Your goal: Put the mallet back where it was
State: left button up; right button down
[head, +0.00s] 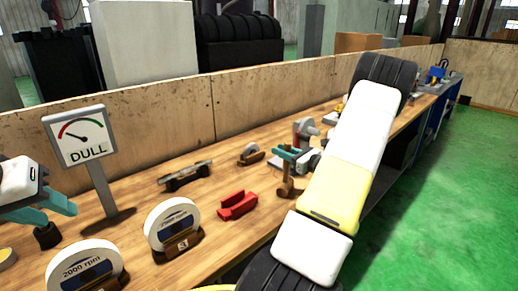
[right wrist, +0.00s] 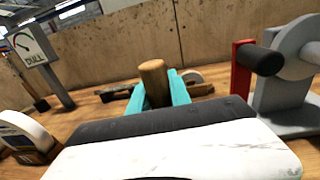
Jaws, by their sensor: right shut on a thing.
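The brown wooden mallet (head: 289,189) is low over the bench in the head view, below the teal fingers of my right gripper (head: 292,156). My right gripper is shut on it. In the right wrist view, the mallet's round wooden end (right wrist: 153,80) stands up between the two teal fingers (right wrist: 157,92); its lower part is hidden by my gripper body. I cannot tell whether the mallet touches the bench. My left gripper (head: 58,211) is at the far left, its teal fingers apart, above a small dark cylindrical thing (head: 47,236).
A red block-shaped holder (head: 238,206) lies left of the mallet. A grey grinder (head: 305,132) stands behind it. Two "2000 rpm" wheels (head: 172,222) stand in front left. A DULL gauge sign (head: 80,138) and dark bar (head: 186,176) stand further back. A plywood wall (head: 160,107) backs the bench.

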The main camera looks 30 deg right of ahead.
jog(key=c, duration=1.2)
grip_release()
jog(key=shift+f, duration=0.1)
